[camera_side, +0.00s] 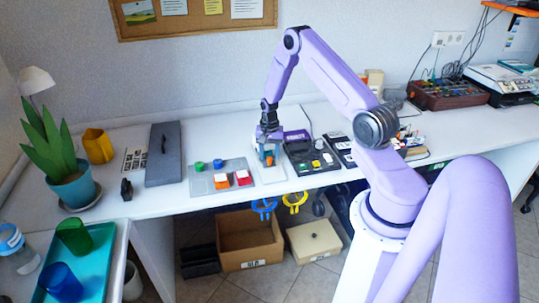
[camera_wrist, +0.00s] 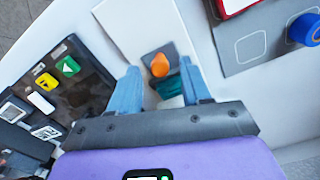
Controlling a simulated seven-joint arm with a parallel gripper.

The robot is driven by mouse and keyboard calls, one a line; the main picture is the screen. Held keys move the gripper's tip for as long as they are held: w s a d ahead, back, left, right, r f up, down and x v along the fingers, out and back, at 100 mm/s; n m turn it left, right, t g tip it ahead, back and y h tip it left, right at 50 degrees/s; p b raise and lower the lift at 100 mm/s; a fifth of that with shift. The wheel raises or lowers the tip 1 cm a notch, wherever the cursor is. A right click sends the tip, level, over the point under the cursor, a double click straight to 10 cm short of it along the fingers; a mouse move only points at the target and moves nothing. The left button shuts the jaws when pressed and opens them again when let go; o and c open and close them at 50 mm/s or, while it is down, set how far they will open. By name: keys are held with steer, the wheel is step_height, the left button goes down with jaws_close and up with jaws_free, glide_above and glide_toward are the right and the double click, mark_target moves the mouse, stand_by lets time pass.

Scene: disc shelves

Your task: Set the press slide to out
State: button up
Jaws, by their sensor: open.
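A white panel (camera_wrist: 137,24) carries a grey slide piece (camera_wrist: 172,54) with an orange knob (camera_wrist: 160,66). A dark teal part (camera_wrist: 169,88) lies just beside the grey piece, nearer my gripper. I take this assembly as the press slide, but cannot read its position. My gripper (camera_wrist: 159,72) is open, its two blue fingers on either side of the orange knob and apart from it in the picture. In the side view my gripper (camera_side: 267,155) points down over the white panel (camera_side: 271,178) and hides most of the knob.
Left of the panel is a grey board (camera_side: 203,183) with red, white, green and blue pieces. Right is a black button box (camera_side: 312,160) with green and yellow buttons. A dark grey case (camera_side: 165,160) lies further left. The table's front edge is close.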

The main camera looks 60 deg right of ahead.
steer(key=shift+f, duration=0.4)
jaws_close()
steer(key=shift+s+a, duration=2.85)
steer(key=shift+a, duration=0.05)
steer(key=shift+c, duration=1.2)
jaws_free()
steer(key=shift+o, duration=1.2)
step_height(320, 180, up, 17)
steer(key=shift+r, duration=0.2)
